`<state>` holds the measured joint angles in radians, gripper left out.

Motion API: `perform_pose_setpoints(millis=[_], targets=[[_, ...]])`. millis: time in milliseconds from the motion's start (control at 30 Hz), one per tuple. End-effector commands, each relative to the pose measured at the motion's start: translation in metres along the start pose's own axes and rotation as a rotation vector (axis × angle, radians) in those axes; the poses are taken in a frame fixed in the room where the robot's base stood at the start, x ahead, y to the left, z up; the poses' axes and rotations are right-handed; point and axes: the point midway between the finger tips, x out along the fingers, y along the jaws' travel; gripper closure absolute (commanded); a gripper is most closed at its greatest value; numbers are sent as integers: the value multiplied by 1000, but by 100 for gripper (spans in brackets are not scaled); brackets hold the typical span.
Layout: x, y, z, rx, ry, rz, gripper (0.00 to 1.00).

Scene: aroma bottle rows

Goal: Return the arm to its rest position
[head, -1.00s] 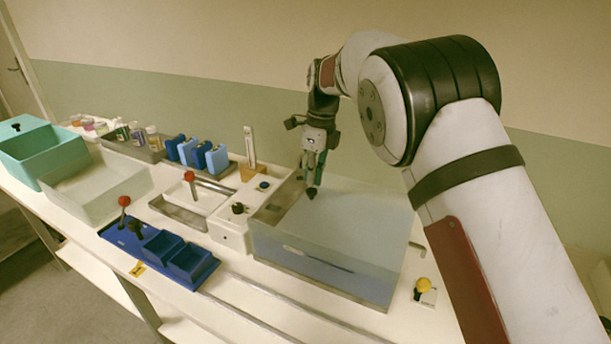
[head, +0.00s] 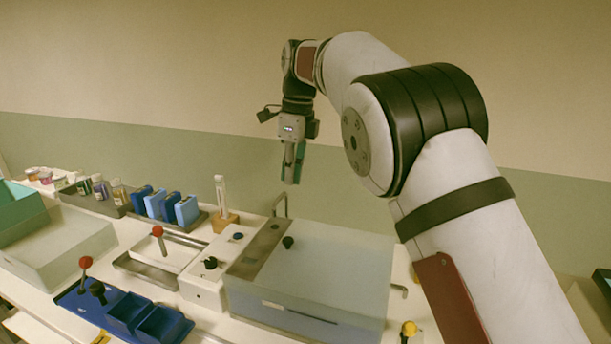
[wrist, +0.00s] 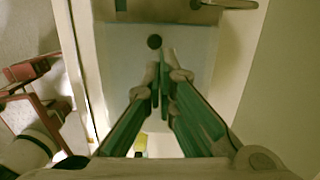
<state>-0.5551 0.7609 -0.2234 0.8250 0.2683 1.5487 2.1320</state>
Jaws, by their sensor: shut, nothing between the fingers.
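My gripper (head: 291,181) hangs fingers down in the head view, above the back of the bench and in front of the green wall band. Its green fingers are closed together with nothing between them. In the wrist view my gripper (wrist: 161,70) also shows shut, above a pale box lid with a black knob (wrist: 154,41). My arm bends up and over from the right side of the head view.
A large translucent box (head: 325,262) with a black knob stands below my gripper. A yellow knob (head: 409,328) is at front right.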

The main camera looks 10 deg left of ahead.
Motion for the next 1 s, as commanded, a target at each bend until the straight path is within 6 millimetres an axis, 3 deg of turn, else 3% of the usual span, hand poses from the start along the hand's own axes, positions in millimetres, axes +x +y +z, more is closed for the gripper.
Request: perform_pose_setpoints(millis=[267,500,733,1000], targets=[[-70,17,-86,-250,-40,-64,100],[-111,64,-169,-554,-35,-143,100],[-124,129,-240,-863,19,-218,100],[-102,217,-310,-1239,146,-278,100]])
